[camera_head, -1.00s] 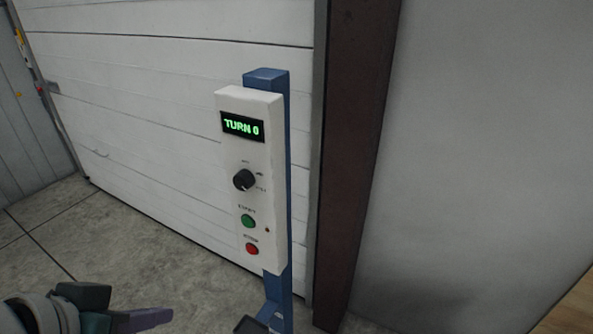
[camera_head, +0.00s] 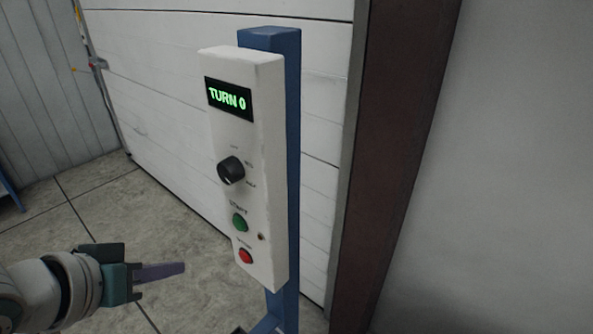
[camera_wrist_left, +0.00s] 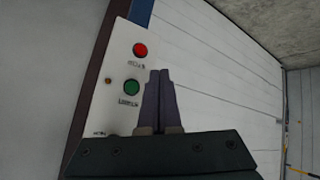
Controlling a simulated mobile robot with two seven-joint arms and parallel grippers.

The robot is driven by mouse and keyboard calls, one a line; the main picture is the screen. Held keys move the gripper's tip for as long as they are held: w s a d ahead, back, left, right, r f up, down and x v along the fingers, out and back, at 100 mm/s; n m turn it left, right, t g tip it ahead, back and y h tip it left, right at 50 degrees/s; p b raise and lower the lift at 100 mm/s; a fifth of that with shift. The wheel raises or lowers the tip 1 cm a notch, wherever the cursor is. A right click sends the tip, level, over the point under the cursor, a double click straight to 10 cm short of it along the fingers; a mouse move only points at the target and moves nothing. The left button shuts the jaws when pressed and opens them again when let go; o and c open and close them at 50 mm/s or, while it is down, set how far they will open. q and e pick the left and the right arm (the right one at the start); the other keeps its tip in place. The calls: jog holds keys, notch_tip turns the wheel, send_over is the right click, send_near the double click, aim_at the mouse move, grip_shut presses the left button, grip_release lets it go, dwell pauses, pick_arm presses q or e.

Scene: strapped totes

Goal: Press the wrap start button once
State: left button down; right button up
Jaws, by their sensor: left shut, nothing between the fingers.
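The green start button (camera_head: 240,222) is on a white control panel (camera_head: 262,130) on a blue post, under a black knob (camera_head: 231,170) and above a red button (camera_head: 246,256). The panel's display (camera_head: 228,98) reads "TURN 0" in green. My left gripper (camera_head: 182,268) is shut and empty, left of the panel and apart from it, at about the red button's height in the head view. In the left wrist view the closed purple fingers (camera_wrist_left: 161,75) show beside the green button (camera_wrist_left: 131,87) and the red button (camera_wrist_left: 140,50). My right gripper is not in view.
A blue post (camera_head: 286,200) holds the panel in front of a white shutter door (camera_head: 190,60). A dark brown column (camera_head: 395,150) stands to the right, beside a grey wall (camera_head: 500,150). The concrete floor (camera_head: 110,205) left of the panel is clear.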

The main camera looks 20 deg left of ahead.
aim_at(238, 224)
pick_arm(q)
jog(key=w+d+b, duration=0.3)
jog(key=w, duration=0.5)
jog(key=shift+d+b, duration=0.2)
jog(key=shift+b, duration=0.1)
jog(key=shift+w, duration=0.1)
dwell(1.7)
jog(key=shift+w+d, duration=0.15)
jog(key=shift+w, duration=0.15)
jog(key=shift+w+d, duration=0.15)
jog(key=shift+w, duration=0.15)
dwell(0.7)
jog(key=shift+s, duration=0.1)
jog(key=shift+s+a+p, duration=0.3)
jog(key=shift+s+p, duration=0.3)
jog(key=shift+p, duration=0.05)
